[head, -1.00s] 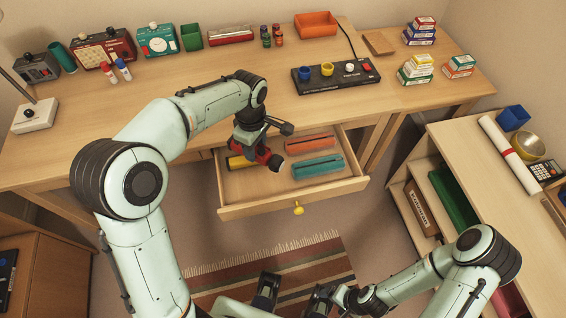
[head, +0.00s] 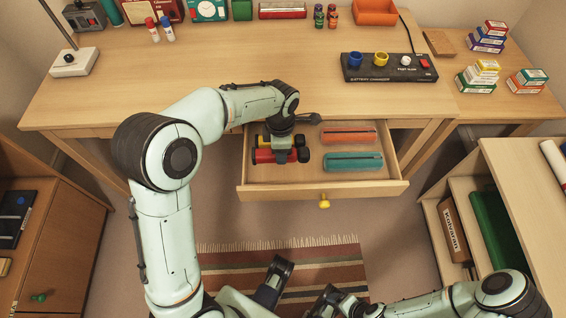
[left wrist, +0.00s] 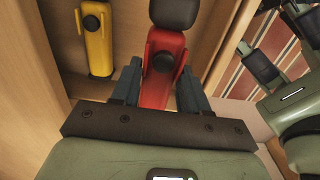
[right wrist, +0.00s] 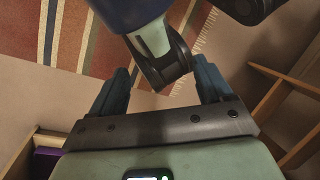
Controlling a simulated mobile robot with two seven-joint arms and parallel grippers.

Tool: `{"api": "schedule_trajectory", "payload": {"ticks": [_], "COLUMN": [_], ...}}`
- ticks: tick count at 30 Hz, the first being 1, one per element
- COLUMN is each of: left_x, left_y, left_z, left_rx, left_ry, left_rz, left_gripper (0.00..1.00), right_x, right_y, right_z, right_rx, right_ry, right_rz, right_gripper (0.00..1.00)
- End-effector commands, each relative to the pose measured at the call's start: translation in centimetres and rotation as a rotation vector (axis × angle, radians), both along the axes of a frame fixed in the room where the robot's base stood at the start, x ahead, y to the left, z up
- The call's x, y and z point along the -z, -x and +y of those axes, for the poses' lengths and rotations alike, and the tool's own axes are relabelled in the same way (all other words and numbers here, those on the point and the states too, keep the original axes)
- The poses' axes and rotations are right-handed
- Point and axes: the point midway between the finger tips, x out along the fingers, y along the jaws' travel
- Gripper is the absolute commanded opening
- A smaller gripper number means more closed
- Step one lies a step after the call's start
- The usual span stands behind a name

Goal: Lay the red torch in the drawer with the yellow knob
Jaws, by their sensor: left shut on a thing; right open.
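The red torch (head: 264,156) has black ends and lies crosswise, level, within the outline of the open drawer (head: 290,192). My left gripper (head: 283,154) is shut around its middle from above; the left wrist view also shows the red torch (left wrist: 164,72) between the two fingers. I cannot tell whether the torch touches the drawer floor. The drawer's front carries the yellow knob (head: 324,202). My right gripper (right wrist: 165,85) is open and empty over the floor and rug, away from the drawer.
A yellow torch (left wrist: 98,45) lies in the drawer beside the red one, towards the desk. An orange case (head: 348,135) and a teal case (head: 353,161) fill the drawer's right part. The battery charger (head: 388,68) stands on the desk (head: 200,75) above.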

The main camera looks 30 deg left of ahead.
Motion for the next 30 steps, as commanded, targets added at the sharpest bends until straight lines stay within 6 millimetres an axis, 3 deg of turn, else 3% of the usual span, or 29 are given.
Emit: {"api": "schedule_trajectory", "payload": {"ticks": [8, 16, 30], "left_x": [2.8, 7.2, 8.0], "left_y": [0.0, 0.0, 0.0], "left_z": [0.0, 0.0, 0.0], "left_rx": [0.001, 0.0, 0.001], "left_ry": [-0.001, 0.0, 0.001], "left_rz": [0.001, 0.0, -0.003], "left_gripper": [0.01, 0.01, 0.01], "right_x": [0.9, 2.2, 2.4], "right_y": [-1.0, -2.6, -3.0], "right_z": [-0.5, -1.2, -1.4], "right_rx": [0.012, 0.03, 0.034], "right_ry": [0.013, 0.034, 0.038], "right_rz": [-0.028, -0.071, -0.081], "right_gripper": [0.79, 0.79, 0.79]}}
